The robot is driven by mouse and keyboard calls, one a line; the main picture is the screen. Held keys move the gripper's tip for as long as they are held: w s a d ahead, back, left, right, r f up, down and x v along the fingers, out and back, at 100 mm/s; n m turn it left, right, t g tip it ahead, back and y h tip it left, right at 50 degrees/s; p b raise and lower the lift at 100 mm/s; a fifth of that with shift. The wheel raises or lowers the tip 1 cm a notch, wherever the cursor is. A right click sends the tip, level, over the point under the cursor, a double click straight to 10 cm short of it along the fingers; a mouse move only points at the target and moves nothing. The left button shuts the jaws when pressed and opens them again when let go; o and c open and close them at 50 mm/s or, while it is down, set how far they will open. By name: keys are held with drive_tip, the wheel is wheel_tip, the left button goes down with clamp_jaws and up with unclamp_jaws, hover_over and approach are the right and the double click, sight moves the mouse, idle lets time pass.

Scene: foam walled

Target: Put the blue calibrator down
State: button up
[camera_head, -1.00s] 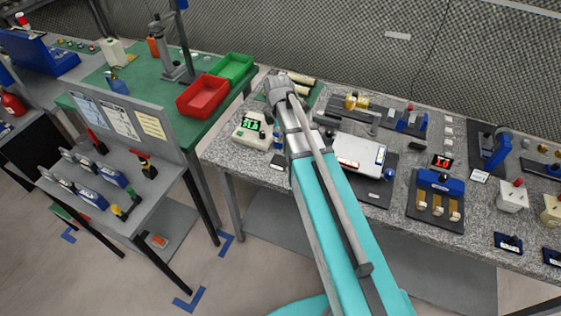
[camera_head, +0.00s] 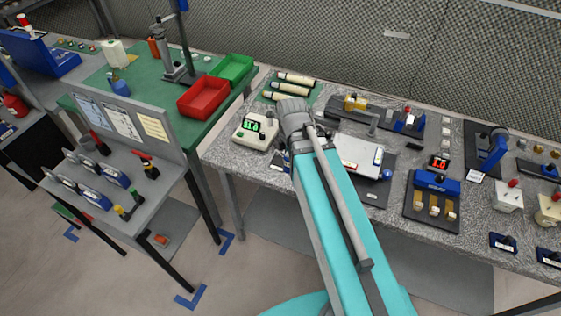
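My arm reaches over the grey speckled bench (camera_head: 226,151), and its wrist end (camera_head: 294,112) is above the left part of the bench. The fingers of my gripper are hidden behind the wrist, so I cannot see whether they hold anything. I cannot make out a blue calibrator for certain. A small dark blue-edged item (camera_head: 281,167) shows at the front edge of the bench, partly covered by my arm.
A white meter with a green display (camera_head: 255,127) stands left of my wrist. Cream cylinders (camera_head: 292,88) lie on a green mat behind it. A white device (camera_head: 358,155) and a blue-topped fixture (camera_head: 437,183) stand to the right. Red (camera_head: 203,98) and green bins (camera_head: 232,68) are on the left table.

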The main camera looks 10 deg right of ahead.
drive_tip(key=shift+w, duration=0.1)
drive_tip(key=w+f+b, duration=0.9)
drive_tip(key=w, duration=0.4)
drive_tip(key=shift+w+a+f, duration=0.1)
idle(0.5)
drive_tip(key=shift+w+f+b, duration=0.35)
drive_tip(key=shift+f+b, duration=0.15)
drive_tip(key=shift+b, duration=0.1)
drive_tip(key=shift+f+b, duration=1.4)
drive_tip(key=shift+f, duration=0.05)
drive_tip(key=shift+f, duration=0.15)
